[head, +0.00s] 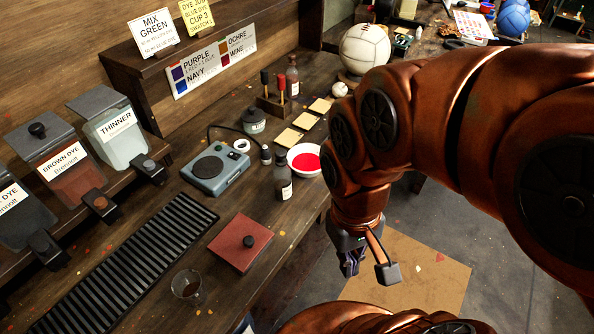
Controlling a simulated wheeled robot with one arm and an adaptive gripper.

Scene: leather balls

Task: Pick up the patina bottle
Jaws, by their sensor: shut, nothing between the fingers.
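A small dark bottle with a white label (283,182) stands upright on the workbench near its front edge, beside a white bowl. A second dark bottle with a pale label (292,75) stands farther back by the rack of tools. The label text on both is too small to read, so I cannot tell which is the patina bottle. My gripper (350,266) points downward to the right of the bench, over the floor side, apart from both bottles. It is shut and empty.
The white bowl of red liquid (305,160) sits close to the nearer bottle. A black slatted tray (130,265) lies left. Dye containers line the back.

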